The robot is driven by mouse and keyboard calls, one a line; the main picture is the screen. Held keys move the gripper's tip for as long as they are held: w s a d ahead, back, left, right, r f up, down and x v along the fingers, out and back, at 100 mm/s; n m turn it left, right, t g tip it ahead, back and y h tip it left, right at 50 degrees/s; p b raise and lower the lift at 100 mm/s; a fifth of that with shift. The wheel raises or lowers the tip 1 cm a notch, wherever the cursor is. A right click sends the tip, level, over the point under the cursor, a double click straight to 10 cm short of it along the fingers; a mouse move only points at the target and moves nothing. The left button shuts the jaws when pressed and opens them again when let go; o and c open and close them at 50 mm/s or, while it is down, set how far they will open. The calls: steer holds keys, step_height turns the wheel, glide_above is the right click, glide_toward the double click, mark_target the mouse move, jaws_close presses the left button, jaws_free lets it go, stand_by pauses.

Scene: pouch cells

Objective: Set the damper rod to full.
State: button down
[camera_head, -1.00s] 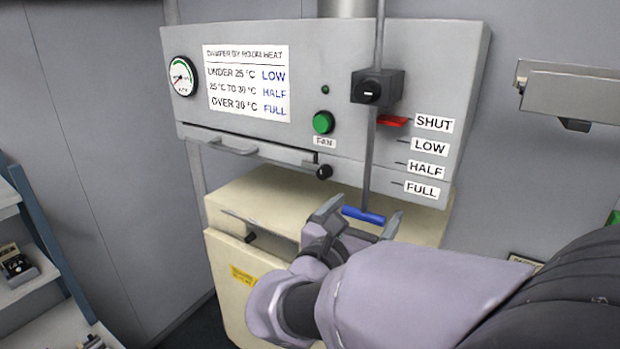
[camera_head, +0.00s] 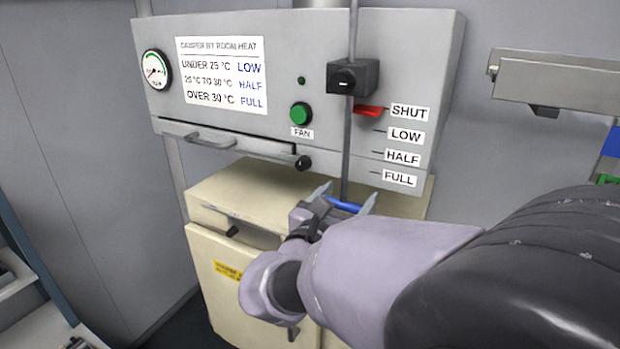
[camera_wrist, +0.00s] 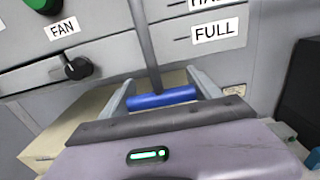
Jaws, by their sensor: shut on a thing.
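The damper rod (camera_head: 347,140) is a thin grey upright rod running through a dark clamp block with a knob (camera_head: 352,77) on the grey hood panel. A red pointer (camera_head: 368,111) beside the rod stands at the SHUT label (camera_head: 409,113), above LOW, HALF and FULL (camera_head: 399,178). The rod ends in a blue cross handle (camera_head: 346,205), which also shows in the wrist view (camera_wrist: 162,98). My gripper (camera_head: 343,199) is shut on the blue handle, with one finger at each end of it in the wrist view (camera_wrist: 163,93). My arm hides part of the cabinet.
A sign (camera_head: 222,76) pairs room heat with LOW, HALF and FULL. A gauge (camera_head: 156,69), a green FAN button (camera_head: 300,113) and a hood handle with black knob (camera_head: 302,162) are left of the rod. A cream cabinet (camera_head: 225,200) stands below. A grey fixture (camera_head: 560,85) is at right.

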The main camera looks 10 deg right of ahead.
step_height(320, 180, down, 13)
steer(key=b, duration=1.2)
steer(key=shift+r, duration=0.2)
steer(key=shift+c, duration=0.6)
jaws_free()
steer(key=shift+s+a+r, duration=0.1)
